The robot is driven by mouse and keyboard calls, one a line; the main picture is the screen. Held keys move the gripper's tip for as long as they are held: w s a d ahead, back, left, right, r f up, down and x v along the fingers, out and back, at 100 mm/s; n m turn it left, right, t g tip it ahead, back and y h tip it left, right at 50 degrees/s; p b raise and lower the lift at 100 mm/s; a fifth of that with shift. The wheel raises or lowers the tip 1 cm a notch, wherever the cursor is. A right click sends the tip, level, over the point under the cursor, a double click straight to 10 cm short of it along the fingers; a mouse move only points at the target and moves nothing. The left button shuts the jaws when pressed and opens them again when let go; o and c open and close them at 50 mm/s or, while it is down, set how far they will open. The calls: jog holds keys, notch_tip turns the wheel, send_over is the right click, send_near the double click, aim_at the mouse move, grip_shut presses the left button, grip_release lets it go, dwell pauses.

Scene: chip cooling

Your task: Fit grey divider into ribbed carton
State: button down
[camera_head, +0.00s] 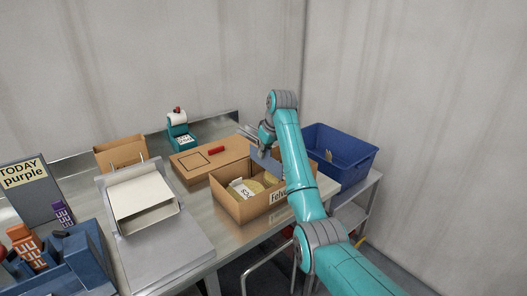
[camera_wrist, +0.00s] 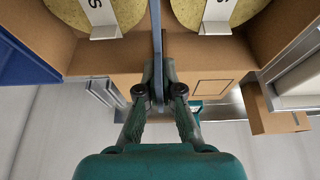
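The open brown carton (camera_head: 239,209) stands on the steel table, with round yellow chips (camera_head: 254,187) and white labels inside. The grey divider (camera_head: 266,162) is a thin blue-grey plate at the carton's back, partly hidden by my arm. In the wrist view the divider (camera_wrist: 157,45) is seen edge-on, upright, between two yellow chips (camera_wrist: 203,14), crossing the carton's wall (camera_wrist: 205,50). My gripper (camera_wrist: 158,92) is shut on the divider's end; it also shows above the carton (camera_head: 264,137) in the head view. How deep the divider sits, and any ribs, I cannot tell.
A closed flat cardboard box (camera_head: 220,157) with a red item lies behind the carton. A blue bin (camera_head: 341,158) stands to the right. A teal device (camera_head: 179,137) is at the back, and a white tray (camera_head: 143,199) and a sign (camera_head: 24,177) are to the left.

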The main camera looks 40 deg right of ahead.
aim_at(270, 155)
jog(key=shift+f, duration=4.55)
jog(key=c, duration=1.2)
grip_release()
jog(key=shift+c, duration=0.2)
jog(key=v, duration=1.2)
